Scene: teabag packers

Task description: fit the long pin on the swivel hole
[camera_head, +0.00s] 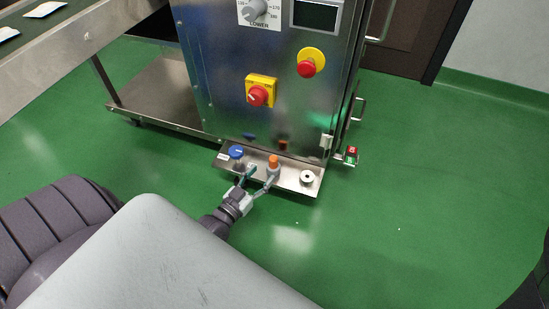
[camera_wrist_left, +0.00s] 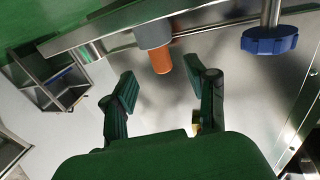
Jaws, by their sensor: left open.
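An orange-topped piece (camera_head: 273,161) stands in a grey collar on the small metal shelf (camera_head: 290,184); it may be the long pin. A round metal fitting with a dark centre (camera_head: 307,177) sits to its right; I cannot tell whether it is the swivel hole. My left gripper (camera_head: 258,178) is open and empty at the shelf's front, close to the orange piece. In the left wrist view the orange end (camera_wrist_left: 161,60) and grey collar (camera_wrist_left: 152,35) appear between and just beyond the open fingertips (camera_wrist_left: 161,76). My right gripper is not in view.
A blue knob (camera_head: 236,152) is left of the orange piece on the shelf. The steel cabinet (camera_head: 225,80) with red knobs rises behind. A small red-topped part (camera_head: 351,151) sticks out at its right. Green floor (camera_head: 430,180) is clear to the right.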

